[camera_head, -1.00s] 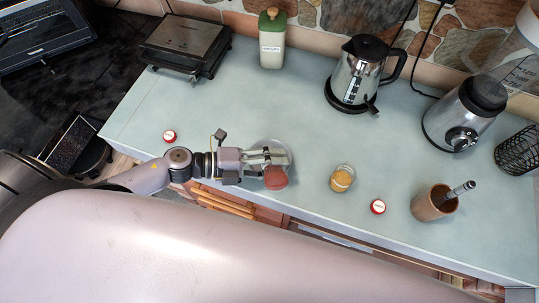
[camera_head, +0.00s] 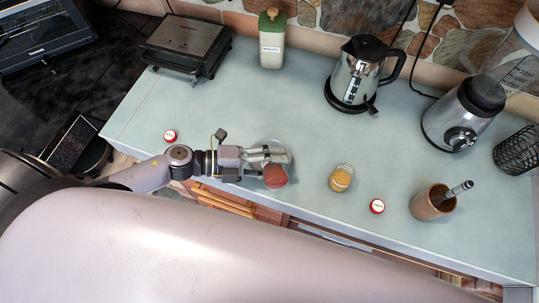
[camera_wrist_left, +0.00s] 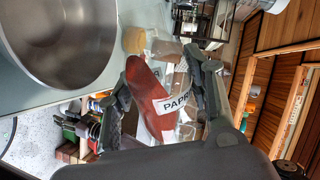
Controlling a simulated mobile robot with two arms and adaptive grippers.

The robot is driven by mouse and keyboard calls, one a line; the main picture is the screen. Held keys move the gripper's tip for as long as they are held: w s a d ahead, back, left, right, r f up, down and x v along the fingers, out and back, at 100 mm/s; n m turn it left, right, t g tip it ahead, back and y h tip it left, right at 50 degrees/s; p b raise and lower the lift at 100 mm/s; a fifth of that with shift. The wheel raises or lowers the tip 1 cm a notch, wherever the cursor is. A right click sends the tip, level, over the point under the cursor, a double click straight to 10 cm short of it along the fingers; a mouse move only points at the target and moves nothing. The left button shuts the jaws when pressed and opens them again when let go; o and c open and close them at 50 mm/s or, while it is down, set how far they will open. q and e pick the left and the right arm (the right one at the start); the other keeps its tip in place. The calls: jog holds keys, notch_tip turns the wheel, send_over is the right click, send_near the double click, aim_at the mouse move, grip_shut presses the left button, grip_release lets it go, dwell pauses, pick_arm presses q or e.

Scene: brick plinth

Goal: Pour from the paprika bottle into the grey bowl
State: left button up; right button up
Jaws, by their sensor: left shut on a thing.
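My left gripper (camera_head: 266,157) is shut on the paprika bottle (camera_head: 275,177), with the red powder showing at its fingertips. In the left wrist view the clear bottle (camera_wrist_left: 163,102) sits between both fingers, its white label partly readable as "PAP". The powder lies slanted inside it, so the bottle looks tilted. The grey bowl (camera_head: 265,142) is mostly hidden under my left gripper in the head view. In the left wrist view the bowl (camera_wrist_left: 62,45) is beside the bottle and its visible inside looks empty. The bottle's mouth is not clear. My right gripper is not in view.
A jar with yellow contents (camera_head: 341,178) stands right of the bowl. A wooden cup (camera_head: 432,205), kettle (camera_head: 356,75) and blender (camera_head: 463,115) stand further right. The middle counter is clear.

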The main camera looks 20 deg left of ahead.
pick_arm(q)
jog(key=shift+w+a+f+n, duration=0.15)
jog(key=shift+w+f+n, duration=0.15)
jog(key=shift+n, duration=0.4)
dwell(1.6)
jog(key=shift+w+a+r+n+g+p, duration=0.1)
jog(key=shift+r+n+g+p, duration=0.1)
jog(key=shift+n+g+p, duration=0.15)
dwell(0.9)
jog(key=shift+w+a+r+n+h, duration=0.15)
jog(key=shift+w+r+n+h, duration=0.2)
jog(key=shift+n, duration=0.2)
dwell(1.9)
